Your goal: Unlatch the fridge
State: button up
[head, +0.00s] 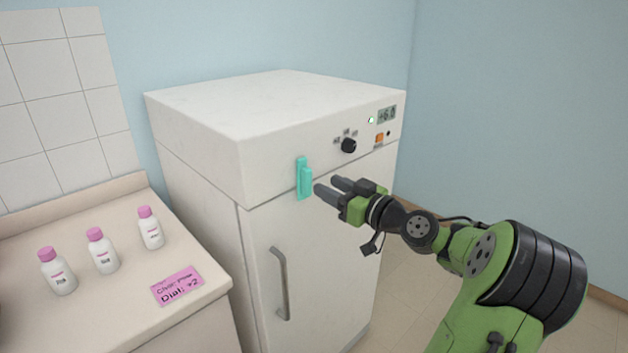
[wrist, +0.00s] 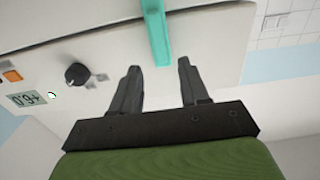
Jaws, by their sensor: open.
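The white fridge (head: 210,170) stands against the wall, its door shut. A teal latch (head: 305,180) sits upright across the seam between the top panel and the door. It also shows in the wrist view (wrist: 157,35), just beyond the fingertips and between their lines. A grey bar handle (head: 280,285) is on the door below the latch. My gripper (head: 325,186) is open and empty, its fingers pointing left at the latch from its right side. In the wrist view my gripper (wrist: 158,68) shows both fingers apart. I cannot tell whether a fingertip touches the latch.
The fridge panel has a black knob (head: 348,146), an orange button (head: 379,138) and a display (head: 387,114). At left, a counter (head: 120,320) holds white bottles with pink caps (head: 103,252) and a pink note (head: 178,286). The floor right of the fridge is clear.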

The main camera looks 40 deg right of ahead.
aim_at(310, 177)
jog(key=w, duration=0.5)
jog(key=shift+w+a, duration=0.1)
jog(key=shift+w, duration=0.3)
grip_shut()
